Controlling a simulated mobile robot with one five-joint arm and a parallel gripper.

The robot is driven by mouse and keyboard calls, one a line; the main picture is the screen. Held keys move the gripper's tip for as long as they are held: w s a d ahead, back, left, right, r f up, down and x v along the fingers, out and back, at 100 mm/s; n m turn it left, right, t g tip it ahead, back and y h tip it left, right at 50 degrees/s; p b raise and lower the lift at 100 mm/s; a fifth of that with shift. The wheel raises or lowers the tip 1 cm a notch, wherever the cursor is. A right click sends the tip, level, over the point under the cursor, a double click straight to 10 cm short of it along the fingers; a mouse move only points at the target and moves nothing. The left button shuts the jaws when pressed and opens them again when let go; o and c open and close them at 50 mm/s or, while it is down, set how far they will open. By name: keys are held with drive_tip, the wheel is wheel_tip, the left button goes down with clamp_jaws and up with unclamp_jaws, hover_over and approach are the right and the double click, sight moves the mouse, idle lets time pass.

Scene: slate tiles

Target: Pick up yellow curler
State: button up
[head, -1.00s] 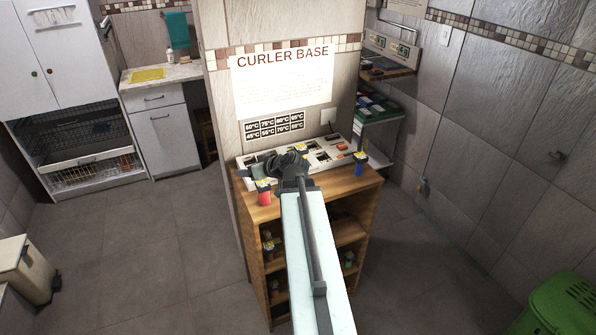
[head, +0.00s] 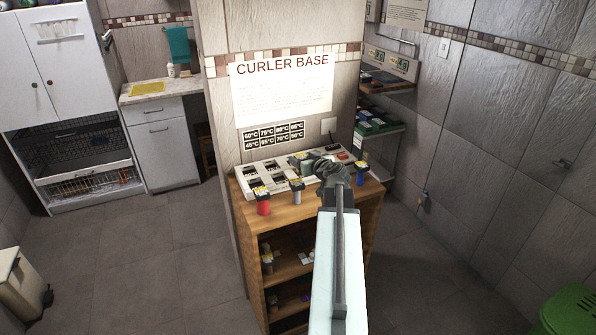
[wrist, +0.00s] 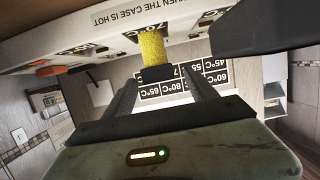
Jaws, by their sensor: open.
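The yellow curler (wrist: 152,46) shows in the wrist view, with a dark end towards me. It stands at the white curler base (wrist: 105,45) by a 70°C label. My gripper (wrist: 158,82) is open, its two fingers on either side of the curler's dark end. I cannot tell whether they touch it. In the head view my gripper (head: 326,168) is over the right part of the white curler base (head: 240,172) on the wooden shelf. I cannot make out the yellow curler there; my gripper and arm cover that part.
A red curler (head: 262,203), a grey curler (head: 297,190) and a blue curler (head: 361,175) stand on the shelf top (head: 283,215) along the base's front. A tiled pillar with a sign (head: 282,90) rises behind.

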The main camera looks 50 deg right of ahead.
sight(301, 156)
drive_tip(key=x, duration=0.3)
drive_tip(key=shift+f, duration=0.1)
drive_tip(key=shift+s+a, duration=0.1)
clamp_jaws()
